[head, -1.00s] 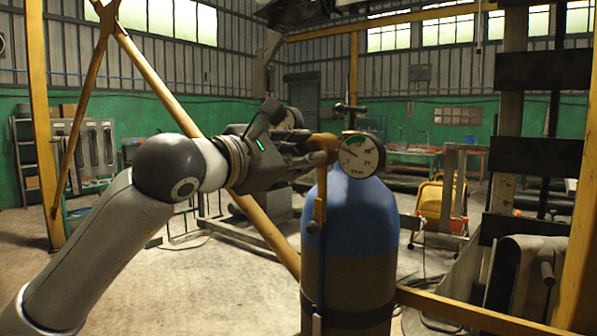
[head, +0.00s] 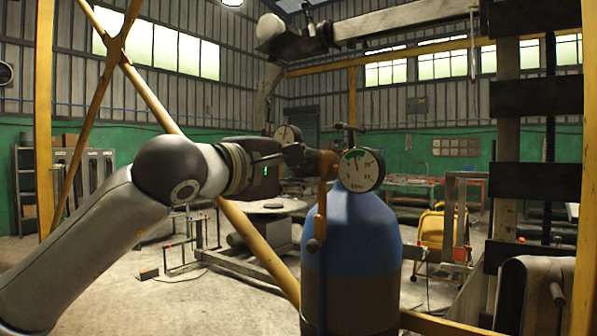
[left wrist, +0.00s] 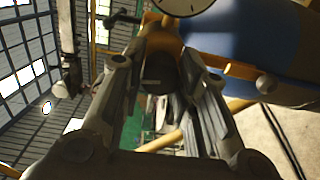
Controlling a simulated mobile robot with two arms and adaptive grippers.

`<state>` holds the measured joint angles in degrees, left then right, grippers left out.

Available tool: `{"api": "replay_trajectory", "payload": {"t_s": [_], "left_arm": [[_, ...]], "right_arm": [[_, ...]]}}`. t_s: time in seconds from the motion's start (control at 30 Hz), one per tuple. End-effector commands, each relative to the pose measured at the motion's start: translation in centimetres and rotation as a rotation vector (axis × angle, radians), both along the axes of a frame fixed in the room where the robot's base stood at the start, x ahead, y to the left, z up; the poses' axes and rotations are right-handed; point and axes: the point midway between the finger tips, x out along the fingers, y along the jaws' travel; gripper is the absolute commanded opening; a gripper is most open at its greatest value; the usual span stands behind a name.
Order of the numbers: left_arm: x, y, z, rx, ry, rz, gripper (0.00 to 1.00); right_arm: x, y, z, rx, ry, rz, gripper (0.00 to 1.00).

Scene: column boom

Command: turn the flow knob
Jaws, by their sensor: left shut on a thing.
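A blue and dark gas cylinder (head: 350,235) stands upright in front of me, with a brass regulator (head: 322,165) and a T-shaped valve handle (head: 350,130) on top. A round white gauge (head: 361,169) faces me; its needle points nearly straight up, close to the green arc. My left gripper (head: 303,158) reaches in from the left at the regulator's left end. In the left wrist view its fingers (left wrist: 160,85) are closed around the dark flow knob (left wrist: 161,70) on the brass body. The knob is mostly hidden by the fingers in the head view. My right gripper is not in view.
A yellow slanted brace (head: 258,240) runs behind the cylinder. A dark column (head: 505,130) stands at the right, and a beam (head: 400,22) extends overhead. Floor is open at the left.

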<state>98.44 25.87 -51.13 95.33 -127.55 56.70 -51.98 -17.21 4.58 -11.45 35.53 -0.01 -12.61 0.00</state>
Motion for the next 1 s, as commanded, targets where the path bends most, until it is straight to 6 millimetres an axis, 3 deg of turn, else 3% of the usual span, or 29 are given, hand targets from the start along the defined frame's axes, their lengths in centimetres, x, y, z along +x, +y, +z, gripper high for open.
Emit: {"api": "replay_trajectory", "payload": {"t_s": [0.57,0.6,0.73,1.0], "left_arm": [[-0.02,-0.10,-0.19,0.026,-0.014,-0.002,0.05],[-0.02,-0.10,-0.19,0.026,-0.014,-0.002,0.34],[-0.01,-0.08,-0.16,0.025,-0.015,-0.002,0.50],[-0.01,-0.03,-0.07,0.025,-0.016,-0.001,0.51]], "right_arm": [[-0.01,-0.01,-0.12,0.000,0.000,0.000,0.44],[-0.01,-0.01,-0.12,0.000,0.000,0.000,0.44],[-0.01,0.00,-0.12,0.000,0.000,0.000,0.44],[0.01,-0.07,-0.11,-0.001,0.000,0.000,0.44]]}}
